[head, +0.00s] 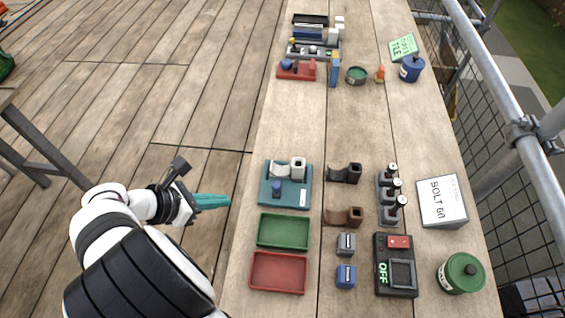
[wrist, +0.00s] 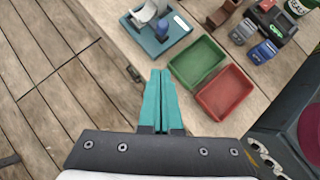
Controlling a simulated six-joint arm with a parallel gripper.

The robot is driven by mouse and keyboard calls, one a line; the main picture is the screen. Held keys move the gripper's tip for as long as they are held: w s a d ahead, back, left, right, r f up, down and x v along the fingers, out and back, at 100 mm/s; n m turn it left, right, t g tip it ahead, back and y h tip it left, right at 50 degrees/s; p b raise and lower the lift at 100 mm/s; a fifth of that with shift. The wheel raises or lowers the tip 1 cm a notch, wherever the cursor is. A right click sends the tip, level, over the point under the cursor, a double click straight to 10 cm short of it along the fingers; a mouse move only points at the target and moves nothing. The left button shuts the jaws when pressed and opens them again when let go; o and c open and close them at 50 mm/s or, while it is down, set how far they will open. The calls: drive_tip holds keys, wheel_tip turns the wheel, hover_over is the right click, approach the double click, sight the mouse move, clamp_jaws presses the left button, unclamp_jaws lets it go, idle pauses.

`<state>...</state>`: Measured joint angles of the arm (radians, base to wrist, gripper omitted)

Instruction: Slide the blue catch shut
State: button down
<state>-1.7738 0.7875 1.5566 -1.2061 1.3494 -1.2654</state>
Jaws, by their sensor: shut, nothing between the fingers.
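The blue catch (head: 277,187) sits on the teal base plate (head: 303,199), at the lower left of the plate. A pale curved piece with a square socket (head: 297,168) stands behind it on the same plate. In the wrist view the blue catch (wrist: 162,30) shows near the top, on the plate (wrist: 182,38). I cannot tell how far along its travel the catch is.
A green tray (head: 259,233) and a red tray (head: 253,273) lie in front of the plate. Dark and brown curved pieces (head: 347,173), a rack of grey posts (head: 391,209) and an OFF switch box (head: 381,290) stand to the right.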

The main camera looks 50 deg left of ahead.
approach(274, 191)
drive_tip(key=f, duration=0.4)
drive_tip(key=shift+a, duration=0.2)
drive_tip(key=w, duration=0.3)
drive_tip(key=shift+w+f, duration=0.2)
drive_tip(key=shift+w, duration=0.25)
drive_tip(key=shift+w+a, duration=1.1)
